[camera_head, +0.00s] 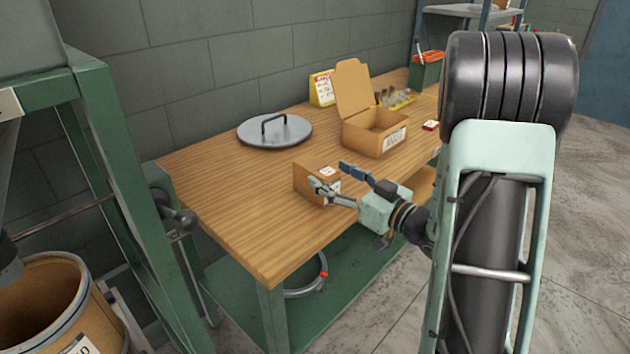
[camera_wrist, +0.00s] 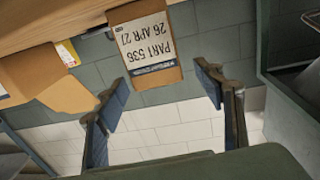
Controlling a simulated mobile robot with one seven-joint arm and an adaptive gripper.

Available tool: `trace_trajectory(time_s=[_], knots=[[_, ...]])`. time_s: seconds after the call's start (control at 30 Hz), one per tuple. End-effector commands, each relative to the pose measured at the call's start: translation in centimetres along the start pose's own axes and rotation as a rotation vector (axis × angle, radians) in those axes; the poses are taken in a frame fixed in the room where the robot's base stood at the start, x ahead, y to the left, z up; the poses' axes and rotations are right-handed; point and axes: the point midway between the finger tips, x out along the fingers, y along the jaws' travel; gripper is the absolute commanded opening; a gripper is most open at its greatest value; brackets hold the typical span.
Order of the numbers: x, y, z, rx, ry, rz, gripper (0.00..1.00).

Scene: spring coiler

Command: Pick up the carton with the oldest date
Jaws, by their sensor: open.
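A small closed brown carton (camera_head: 304,178) stands on the wooden bench near its front edge. In the wrist view the carton (camera_wrist: 163,78) shows upside down, with a white label (camera_wrist: 145,45) that appears to read PART 536, 26 APR 27. My gripper (camera_head: 337,177) is open and empty, its fingers pointing at the carton's label side. In the wrist view the open fingers (camera_wrist: 160,82) lie to either side of the carton's line, apart from it. A larger open-topped carton (camera_head: 365,139) with a raised flap and a front label stands further back; its label is too small to read.
A round grey lid (camera_head: 275,131) with a handle lies left on the bench (camera_head: 215,165). A yellow sign (camera_head: 322,89), a green toolbox (camera_head: 427,69) and a small red item (camera_head: 430,125) stand further back. A green frame (camera_head: 125,150) rises at left. The bench's front left is clear.

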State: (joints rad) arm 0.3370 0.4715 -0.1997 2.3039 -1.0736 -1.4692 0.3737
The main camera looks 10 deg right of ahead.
Motion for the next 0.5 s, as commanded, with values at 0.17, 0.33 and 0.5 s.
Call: trace_trajectory(time_s=[0.17, 0.33, 0.5], knots=[[1.4, 0.0, 0.0, -0.001, 0.001, -0.001, 0.62], [4.0, 0.1, -0.1, -0.003, 0.001, -0.004, 0.62], [5.7, 0.2, -0.1, -0.003, 0.000, 0.000, 0.62]])
